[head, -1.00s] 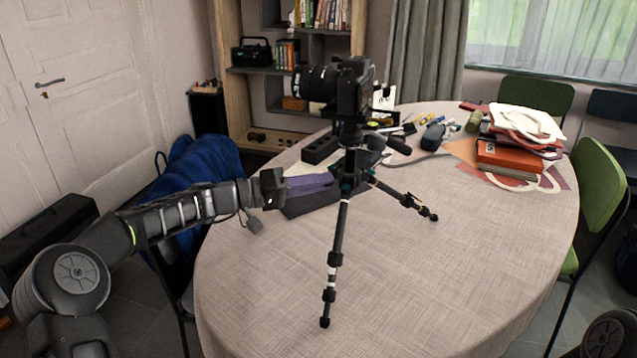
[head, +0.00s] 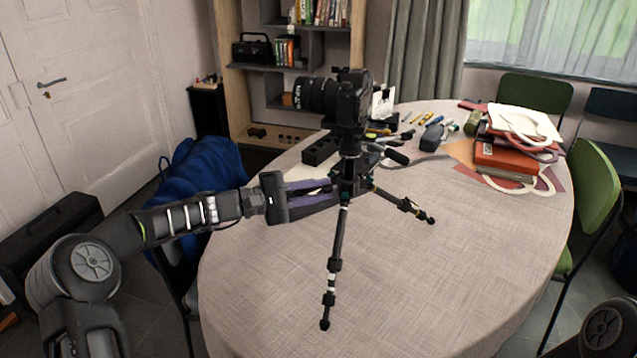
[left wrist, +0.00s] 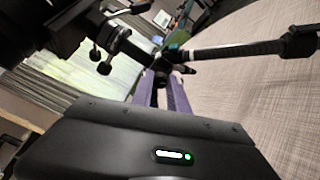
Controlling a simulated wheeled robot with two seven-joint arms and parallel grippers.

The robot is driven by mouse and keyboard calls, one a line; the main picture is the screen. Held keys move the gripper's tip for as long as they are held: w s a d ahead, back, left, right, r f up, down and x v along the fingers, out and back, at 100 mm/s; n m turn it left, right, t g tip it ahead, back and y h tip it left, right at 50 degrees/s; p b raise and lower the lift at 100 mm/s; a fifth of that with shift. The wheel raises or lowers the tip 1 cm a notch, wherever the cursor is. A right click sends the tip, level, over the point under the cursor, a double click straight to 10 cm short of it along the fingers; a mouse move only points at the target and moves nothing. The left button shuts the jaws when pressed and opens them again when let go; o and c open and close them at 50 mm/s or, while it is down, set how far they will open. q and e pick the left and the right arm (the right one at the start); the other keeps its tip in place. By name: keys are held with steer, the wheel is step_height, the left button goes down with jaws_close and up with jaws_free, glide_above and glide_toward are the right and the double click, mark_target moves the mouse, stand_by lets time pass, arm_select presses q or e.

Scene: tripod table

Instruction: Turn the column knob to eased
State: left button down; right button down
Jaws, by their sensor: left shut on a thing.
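A black tripod (head: 337,238) stands on the table with a black camera (head: 345,98) on top of its short column (head: 350,145). My left gripper (head: 334,194) reaches in from the left, its purple fingers at the tripod's hub, below the camera. In the left wrist view the purple fingers (left wrist: 162,80) close at the hub, beside a teal-marked leg joint (left wrist: 173,48). They are shut on the column knob, which is mostly hidden between them; its setting cannot be read. My right gripper is out of view.
The round table (head: 450,270) has a clear cloth in front and to the right of the tripod. A dark block (head: 320,150), pens and a stack of books (head: 505,160) lie behind. A blue-draped chair (head: 195,180) stands at the left, close to my left arm.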

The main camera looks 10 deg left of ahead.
arm_select(q)
steer(key=n+p, duration=0.2)
steer(key=n, duration=0.2)
steer(key=shift+p, duration=0.3)
stand_by(0.3)
steer(key=c, duration=1.3)
jaws_free()
steer(key=shift+b+v, duration=0.3)
steer(key=shift+v, duration=3.6)
